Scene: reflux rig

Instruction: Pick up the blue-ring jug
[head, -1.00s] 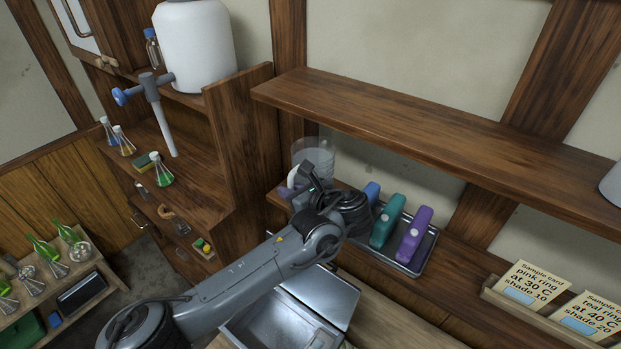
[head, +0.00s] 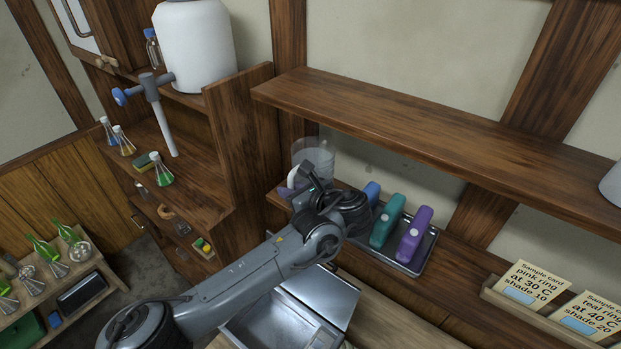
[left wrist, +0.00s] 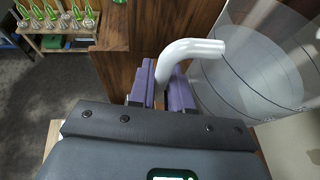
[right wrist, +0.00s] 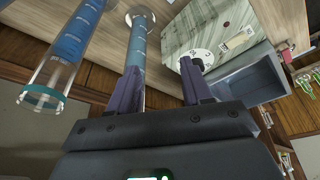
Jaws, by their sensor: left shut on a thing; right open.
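A clear cylindrical jug (head: 318,153) with a white handle stands on the wooden counter below the long shelf, partly hidden by my left arm. In the left wrist view its clear wall (left wrist: 245,75) fills the right side, and its white handle (left wrist: 190,48) bends down between my purple fingers. My left gripper (left wrist: 163,85) is shut on that handle. I cannot make out a blue ring on the jug. My right gripper (right wrist: 162,88) is open and empty in the right wrist view; it is outside the head view.
The long shelf (head: 420,125) overhangs the counter. A wooden side panel (head: 240,140) rises left of the jug. The right wrist view shows a teal-ringed clear cylinder (right wrist: 45,97).

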